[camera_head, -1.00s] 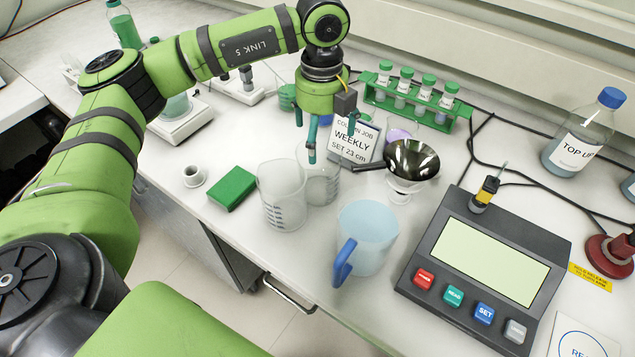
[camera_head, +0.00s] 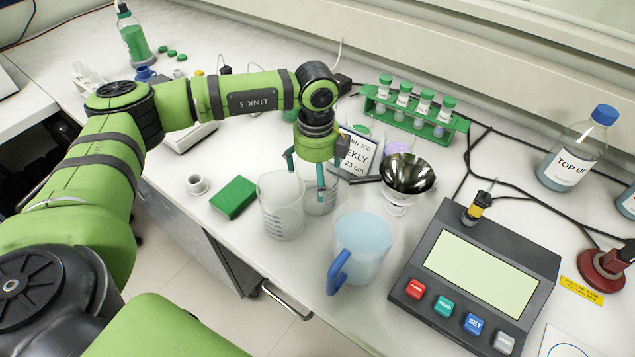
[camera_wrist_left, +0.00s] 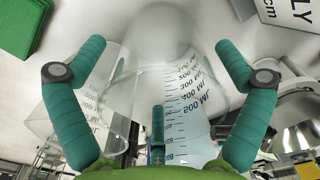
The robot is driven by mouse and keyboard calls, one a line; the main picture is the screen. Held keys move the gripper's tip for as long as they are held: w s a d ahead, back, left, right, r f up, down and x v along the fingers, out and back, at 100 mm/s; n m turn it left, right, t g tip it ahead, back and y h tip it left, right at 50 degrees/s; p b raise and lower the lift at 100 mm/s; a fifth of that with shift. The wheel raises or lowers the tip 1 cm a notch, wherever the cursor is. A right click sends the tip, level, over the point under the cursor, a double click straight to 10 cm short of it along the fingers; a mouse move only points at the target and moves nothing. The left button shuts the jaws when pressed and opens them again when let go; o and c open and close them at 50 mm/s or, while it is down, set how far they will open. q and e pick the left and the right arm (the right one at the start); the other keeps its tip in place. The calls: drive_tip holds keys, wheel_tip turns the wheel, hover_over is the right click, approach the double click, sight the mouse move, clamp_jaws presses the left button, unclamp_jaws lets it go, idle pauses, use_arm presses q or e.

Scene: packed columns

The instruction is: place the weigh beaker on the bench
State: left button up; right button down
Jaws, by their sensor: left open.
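Two clear graduated beakers stand upright side by side on the white bench (camera_head: 255,262): a left one (camera_head: 283,218) and a right one (camera_head: 322,203). I cannot tell by a label which is the weigh beaker. My left gripper (camera_head: 306,180) is open over the right beaker, its teal fingers pointing down. In the left wrist view a graduated beaker (camera_wrist_left: 183,100) stands between the spread fingers, with no clear contact. The other beaker (camera_wrist_left: 62,125) shows beyond the left finger. My right gripper is in neither view.
A blue-handled jug (camera_head: 363,247) stands in front, close to the beakers. A steel funnel (camera_head: 407,174), sign (camera_head: 360,152) and tube rack (camera_head: 415,115) are behind and right. A green box (camera_head: 233,197) lies left. A console (camera_head: 479,270) fills the right. Bare bench lies along the front left edge.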

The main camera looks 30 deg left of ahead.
use_arm(q)
drive_tip(key=shift+c, duration=0.8)
drive_tip(key=c, duration=1)
drive_tip(key=shift+c, duration=0.2)
drive_tip(key=shift+w+r, duration=0.1)
drive_tip(key=shift+r, duration=0.45)
wheel_tip(320, 180, up, 17)
drive_tip(key=b, duration=0.4)
